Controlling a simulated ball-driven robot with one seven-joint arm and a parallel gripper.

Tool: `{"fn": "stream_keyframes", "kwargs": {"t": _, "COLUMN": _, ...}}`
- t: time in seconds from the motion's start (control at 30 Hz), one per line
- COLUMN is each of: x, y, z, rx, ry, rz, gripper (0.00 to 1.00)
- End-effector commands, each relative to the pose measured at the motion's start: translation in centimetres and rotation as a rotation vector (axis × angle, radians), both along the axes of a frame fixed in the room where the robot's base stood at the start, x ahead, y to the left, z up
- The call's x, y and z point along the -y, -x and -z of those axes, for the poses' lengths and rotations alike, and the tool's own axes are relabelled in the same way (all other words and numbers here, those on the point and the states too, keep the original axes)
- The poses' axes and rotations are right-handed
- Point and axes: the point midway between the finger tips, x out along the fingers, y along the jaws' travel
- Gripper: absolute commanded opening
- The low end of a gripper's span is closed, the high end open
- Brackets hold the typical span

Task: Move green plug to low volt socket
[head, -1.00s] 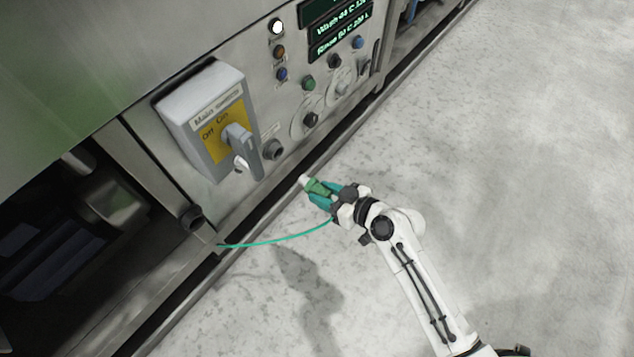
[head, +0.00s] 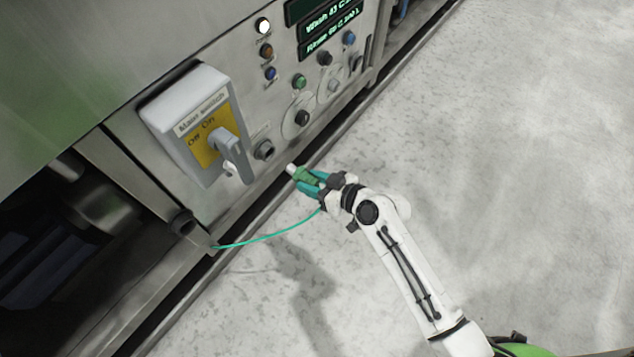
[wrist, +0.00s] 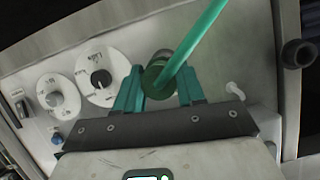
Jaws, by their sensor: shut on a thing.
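My gripper (head: 309,181) is shut on the green plug (head: 303,174), in front of the control panel. The plug's pale tip points up and left toward the panel. In the wrist view the plug (wrist: 158,79) sits between the teal fingers, with its green cable (wrist: 203,38) rising to the upper right. In the head view the cable (head: 265,237) runs left to the machine's lower edge. A dark round socket (head: 264,150) is on the panel, right of the main switch, up and left of the plug and apart from it. Its label is too small to read.
The grey main switch box (head: 190,115) with its handle (head: 233,155) juts out left of the socket. Dials (head: 302,118), buttons and a green-lit display (head: 330,30) are further right. A dark open bay (head: 60,230) lies left. The floor (head: 500,150) is clear.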

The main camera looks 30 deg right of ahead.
Motion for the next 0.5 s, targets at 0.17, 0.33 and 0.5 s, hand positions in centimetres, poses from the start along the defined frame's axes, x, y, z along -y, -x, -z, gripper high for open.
{"fn": "stream_keyframes", "kwargs": {"t": 0.17, "x": -0.2, "y": -0.8, "z": -0.1, "rx": 0.000, "ry": 0.000, "rz": 0.000, "gripper": 0.00}}
{"fn": "stream_keyframes", "kwargs": {"t": 0.33, "x": -0.5, "y": -1.6, "z": -0.1, "rx": 0.002, "ry": -0.001, "rz": 0.000, "gripper": 0.00}}
{"fn": "stream_keyframes", "kwargs": {"t": 0.5, "x": -0.7, "y": -2.3, "z": -0.1, "rx": 0.001, "ry": 0.000, "rz": 0.000, "gripper": 0.00}}
